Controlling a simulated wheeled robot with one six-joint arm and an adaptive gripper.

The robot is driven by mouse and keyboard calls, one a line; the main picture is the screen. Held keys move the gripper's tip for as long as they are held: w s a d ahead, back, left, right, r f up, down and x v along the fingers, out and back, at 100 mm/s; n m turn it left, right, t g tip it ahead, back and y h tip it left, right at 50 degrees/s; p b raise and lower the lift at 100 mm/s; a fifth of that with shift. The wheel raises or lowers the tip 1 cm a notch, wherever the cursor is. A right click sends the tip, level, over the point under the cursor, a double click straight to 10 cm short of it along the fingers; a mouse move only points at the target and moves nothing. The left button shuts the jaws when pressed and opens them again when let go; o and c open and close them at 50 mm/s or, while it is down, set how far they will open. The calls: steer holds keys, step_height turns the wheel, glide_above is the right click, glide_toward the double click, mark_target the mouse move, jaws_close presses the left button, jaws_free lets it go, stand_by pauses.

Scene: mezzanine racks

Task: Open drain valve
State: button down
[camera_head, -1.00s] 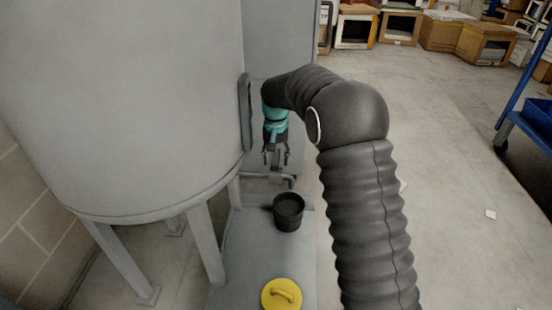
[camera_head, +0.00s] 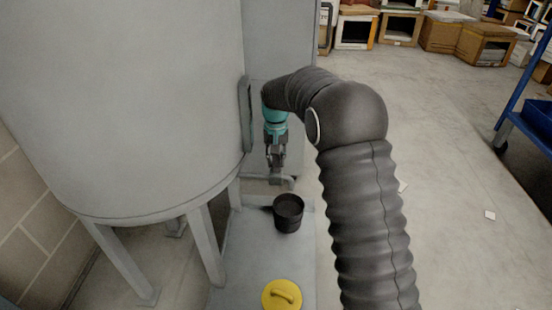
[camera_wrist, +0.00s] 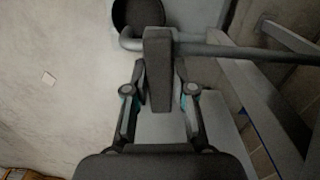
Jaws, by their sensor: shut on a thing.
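The drain valve's dark grey lever (camera_wrist: 158,60) shows in the wrist view as a flat bar between my fingers. It meets a grey drain pipe (camera_wrist: 245,50) with a bent end. In the head view the pipe (camera_head: 283,180) shows low beside the big grey tank (camera_head: 130,100). My gripper (camera_head: 275,168) points down there, just above the pipe. In the wrist view my gripper (camera_wrist: 160,88) is shut on the lever, one finger on each side. The lever itself is hard to tell from my fingers in the head view.
A black bucket (camera_head: 288,213) stands below the pipe end on a grey base plate (camera_head: 245,265); it also shows in the wrist view (camera_wrist: 138,14). A yellow lid (camera_head: 281,294) lies nearer. A blue cart (camera_head: 538,115) stands right. Floor between is mostly clear.

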steer(key=n+p, duration=0.1)
steer(key=n, duration=0.3)
steer(key=shift+p, duration=0.35)
steer(key=n+p, duration=0.1)
steer(key=n, duration=0.3)
steer(key=shift+n, duration=0.4)
steer(key=n+p, duration=0.1)
steer(key=n, duration=0.3)
steer(key=shift+n, duration=1.9)
steer(key=c, duration=1)
jaws_free()
steer(key=shift+o, duration=0.2)
steer(key=shift+r, duration=0.1)
